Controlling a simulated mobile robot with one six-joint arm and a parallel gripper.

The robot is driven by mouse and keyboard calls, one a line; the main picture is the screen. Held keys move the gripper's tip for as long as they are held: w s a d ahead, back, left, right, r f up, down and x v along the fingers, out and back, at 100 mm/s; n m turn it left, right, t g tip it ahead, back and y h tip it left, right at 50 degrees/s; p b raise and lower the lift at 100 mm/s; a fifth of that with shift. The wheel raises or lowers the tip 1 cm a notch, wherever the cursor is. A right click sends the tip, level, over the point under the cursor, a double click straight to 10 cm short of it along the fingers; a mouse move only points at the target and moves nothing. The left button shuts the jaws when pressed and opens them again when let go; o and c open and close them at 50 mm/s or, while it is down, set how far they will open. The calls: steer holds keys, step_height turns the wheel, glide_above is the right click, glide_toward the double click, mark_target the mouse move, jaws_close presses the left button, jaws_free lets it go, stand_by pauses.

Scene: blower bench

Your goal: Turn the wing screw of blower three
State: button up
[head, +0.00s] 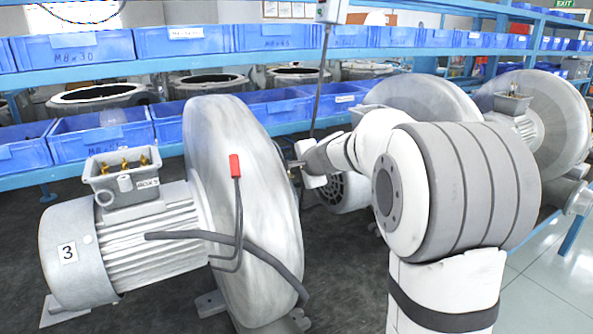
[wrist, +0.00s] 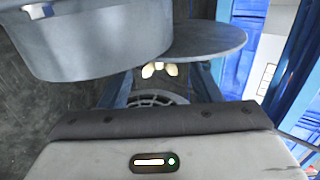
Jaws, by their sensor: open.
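Blower three (head: 240,190) stands at the left in the head view, with a big round grey casing and a ribbed motor marked "3" (head: 68,252). On the motor is an open terminal box (head: 130,190) with small brass-coloured parts (head: 125,165) inside. I cannot tell for sure which part is the wing screw. My gripper (head: 295,168) is just right of the casing's edge, apart from the terminal box; its tips are small here. In the wrist view, the pale tips of my gripper (wrist: 160,70) show with nothing visible held, near a large grey rounded body (wrist: 95,45).
A red-ended cable (head: 235,166) hangs against the casing, and a thick dark hose (head: 215,240) crosses below it. Other blowers (head: 425,100) stand behind and right of my arm. Blue bins (head: 100,130) line the shelves behind. Bare floor lies at right (head: 535,290).

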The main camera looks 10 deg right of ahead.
steer(key=c, duration=1)
steer(key=shift+r+p, duration=0.2)
steer(key=shift+p, duration=0.4)
